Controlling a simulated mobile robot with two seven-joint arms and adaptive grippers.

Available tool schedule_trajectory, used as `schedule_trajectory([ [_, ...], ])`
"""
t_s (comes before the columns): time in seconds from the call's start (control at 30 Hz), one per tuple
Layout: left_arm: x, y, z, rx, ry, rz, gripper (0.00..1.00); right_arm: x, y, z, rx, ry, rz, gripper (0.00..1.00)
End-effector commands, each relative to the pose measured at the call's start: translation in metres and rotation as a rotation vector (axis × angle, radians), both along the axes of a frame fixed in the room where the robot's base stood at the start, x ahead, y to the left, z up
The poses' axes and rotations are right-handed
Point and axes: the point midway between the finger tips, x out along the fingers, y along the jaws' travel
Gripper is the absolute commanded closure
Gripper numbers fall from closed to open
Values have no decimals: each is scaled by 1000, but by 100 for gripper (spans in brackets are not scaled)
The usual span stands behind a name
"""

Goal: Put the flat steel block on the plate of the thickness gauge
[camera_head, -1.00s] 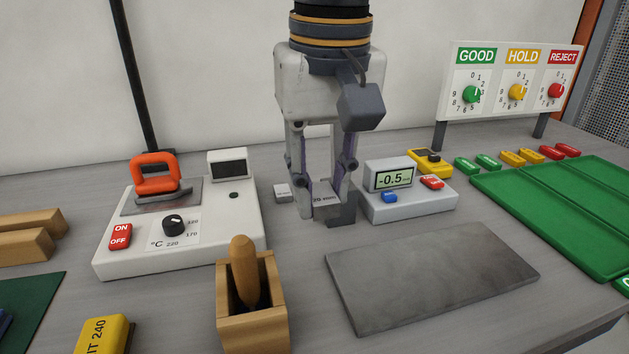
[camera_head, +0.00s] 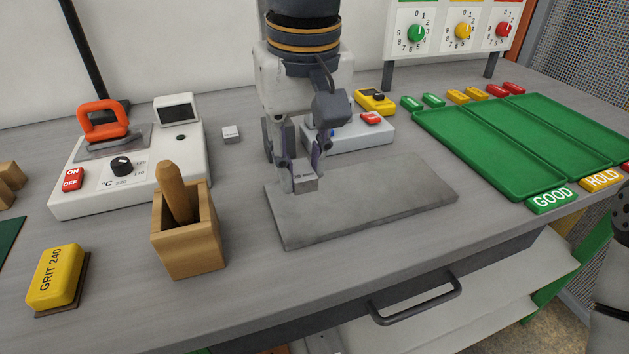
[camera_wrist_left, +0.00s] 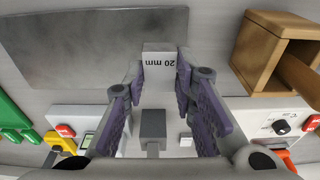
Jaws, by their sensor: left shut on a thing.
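The steel block (camera_head: 305,179) is a small light grey piece. My left gripper (camera_head: 294,178) is shut on it. In the left wrist view the block (camera_wrist_left: 160,60) reads "20 mm" and sits between the fingertips, overlapping a corner of the big grey slab. Whether it touches the slab, I cannot tell. The thickness gauge (camera_head: 352,137) is a light grey box behind the gripper, its display mostly hidden by my wrist. A dark square plate (camera_wrist_left: 153,124) shows beside the gauge in the left wrist view. My right gripper is not in view.
The grey slab (camera_head: 390,205) lies in front of the gauge. A smaller block (camera_head: 231,134) stands left of the gripper. The wooden box with a handle (camera_head: 190,238) and hotplate (camera_head: 185,165) are further left. Green trays (camera_head: 480,150) lie right.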

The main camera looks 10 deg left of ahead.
Motion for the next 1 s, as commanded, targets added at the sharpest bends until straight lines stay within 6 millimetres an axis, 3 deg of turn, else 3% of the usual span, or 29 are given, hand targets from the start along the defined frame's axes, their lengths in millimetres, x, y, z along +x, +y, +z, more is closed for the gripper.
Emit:
schedule_trajectory([
  [0.1, 16, 1, -20, -7, 3, 0, 100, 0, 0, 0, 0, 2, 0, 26],
  [0.27, 28, 2, -33, -6, 1, 1, 100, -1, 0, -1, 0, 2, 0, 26],
  [0.43, 27, 2, -62, -4, 1, -1, 100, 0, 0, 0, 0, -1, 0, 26],
  [0.77, 28, 2, -66, -5, -1, -1, 100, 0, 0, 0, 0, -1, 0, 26],
  [0.8, 27, 2, -66, -4, -1, 0, 69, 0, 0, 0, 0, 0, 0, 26],
  [0.87, 27, 2, -66, -5, 0, 0, 55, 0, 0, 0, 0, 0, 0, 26],
  [1.0, 27, 2, -66, -5, 0, 0, 55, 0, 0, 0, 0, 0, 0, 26],
])
